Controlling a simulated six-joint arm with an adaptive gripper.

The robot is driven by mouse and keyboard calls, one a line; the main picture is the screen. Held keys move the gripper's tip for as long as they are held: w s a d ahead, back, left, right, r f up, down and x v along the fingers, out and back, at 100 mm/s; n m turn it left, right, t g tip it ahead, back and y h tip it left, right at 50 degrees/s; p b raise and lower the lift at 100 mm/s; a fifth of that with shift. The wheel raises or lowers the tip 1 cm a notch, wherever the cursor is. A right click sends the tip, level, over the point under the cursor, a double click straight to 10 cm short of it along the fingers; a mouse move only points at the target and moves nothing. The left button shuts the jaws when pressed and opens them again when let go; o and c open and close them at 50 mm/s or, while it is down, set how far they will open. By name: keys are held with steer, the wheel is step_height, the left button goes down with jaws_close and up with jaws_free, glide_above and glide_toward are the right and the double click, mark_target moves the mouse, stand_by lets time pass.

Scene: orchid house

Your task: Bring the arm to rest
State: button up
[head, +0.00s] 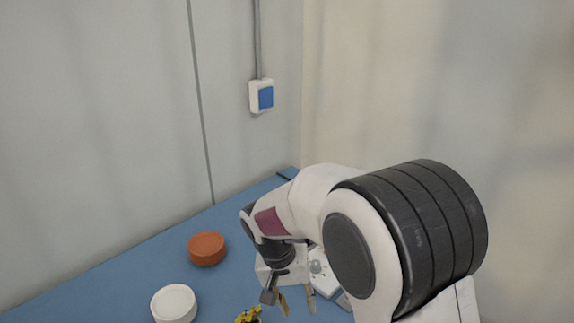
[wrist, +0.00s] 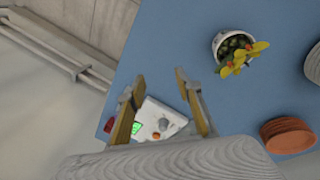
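My gripper (head: 288,299) is low at the end of my bent arm, over the blue bench near its right part. In the wrist view my gripper (wrist: 160,76) has its two tan-padded fingers well apart, with nothing held between them. A white pot with yellow orchid flowers (wrist: 237,52) stands upright on the bench, apart from the fingers. In the head view only the yellow flowers (head: 247,316) show at the bottom edge.
A terracotta saucer stack (head: 207,248) and a white round stack (head: 174,303) stand left on the blue bench (head: 225,222). A white device (wrist: 158,118) with a green screen lies beyond the fingers. A blue-fronted switch box (head: 261,96) is on the wall.

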steer(key=s+d+r+t+y, duration=0.1)
steer(key=s+d+r+t, duration=0.1)
steer(key=s+d+r, duration=0.5)
steer(key=s+d+r+t+y, duration=0.1)
steer(key=s+d+r+t, duration=0.2)
steer(key=s+d+r, duration=0.5)
steer(key=s+r, duration=0.2)
steer(key=s, duration=0.5)
steer(key=shift+s+n+y, duration=0.15)
steer(key=shift+n+y, duration=0.15)
